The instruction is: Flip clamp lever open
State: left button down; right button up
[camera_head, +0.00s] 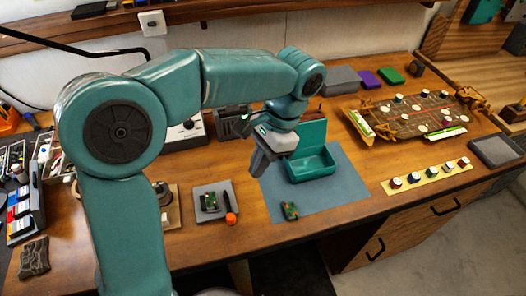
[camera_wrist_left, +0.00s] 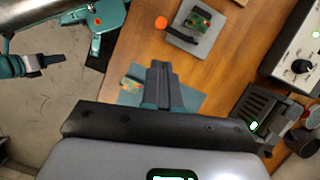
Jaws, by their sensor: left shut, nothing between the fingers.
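I cannot make out a clamp lever for certain in either view. A dark, ribbed, vise-like device (camera_head: 234,123) stands behind my left gripper, and it also shows at the right of the left wrist view (camera_wrist_left: 265,112). My left gripper (camera_head: 259,168) points down above the blue-grey mat's left edge, in front of that device and apart from it. In the left wrist view its fingers (camera_wrist_left: 161,72) are together and empty. My arm hides part of the bench's left side.
A teal open box (camera_head: 312,165) and a small green circuit board (camera_head: 290,211) are on the mat (camera_head: 340,195). A grey plate (camera_head: 200,216) holds another board beside an orange-handled tool (camera_head: 231,218).

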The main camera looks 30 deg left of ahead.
pick_arm(q)
jog(key=shift+v, duration=1.5)
jog(key=shift+s, duration=0.1)
